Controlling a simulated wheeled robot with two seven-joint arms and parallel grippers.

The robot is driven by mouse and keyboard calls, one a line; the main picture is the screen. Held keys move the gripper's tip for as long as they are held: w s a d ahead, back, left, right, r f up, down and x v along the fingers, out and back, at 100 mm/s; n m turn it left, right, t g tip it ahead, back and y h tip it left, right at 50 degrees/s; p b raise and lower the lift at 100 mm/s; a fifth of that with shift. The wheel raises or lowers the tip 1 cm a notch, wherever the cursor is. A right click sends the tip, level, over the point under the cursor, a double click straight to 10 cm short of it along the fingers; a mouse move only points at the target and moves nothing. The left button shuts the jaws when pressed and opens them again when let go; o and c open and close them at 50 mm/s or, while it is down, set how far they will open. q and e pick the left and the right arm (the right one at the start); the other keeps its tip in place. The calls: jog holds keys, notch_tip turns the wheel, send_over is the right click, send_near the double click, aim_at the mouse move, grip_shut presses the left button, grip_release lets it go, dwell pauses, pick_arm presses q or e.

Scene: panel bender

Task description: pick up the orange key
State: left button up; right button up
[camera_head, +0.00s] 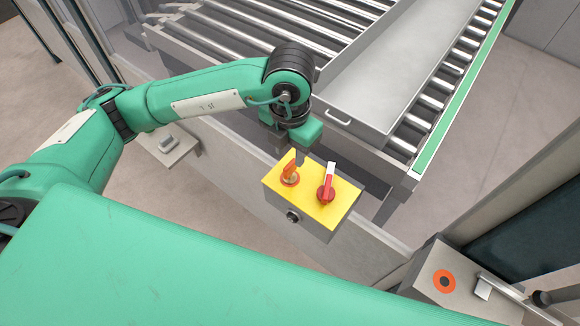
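The orange key (290,174) stands upright on the left part of the yellow top of a control box (325,210). My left gripper (290,154) hangs just above and behind the key. Its grey fingers look apart, with the key's upper end near the gap between them. I cannot tell whether a finger touches the key. My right gripper is not in view.
A red and white rotary switch (326,185) stands right beside the key on the same box. Behind the box are a roller conveyor (250,35) and a grey metal tray (390,75) with a handle. A grey box with an orange-ringed button (444,281) is at lower right.

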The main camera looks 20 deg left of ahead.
aim_at(290, 164)
pick_arm(q)
notch_tip(290, 164, down, 5)
jog(key=shift+f+p, duration=0.1)
jog(key=shift+p, duration=0.9)
jog(key=shift+f, duration=0.25)
grip_shut()
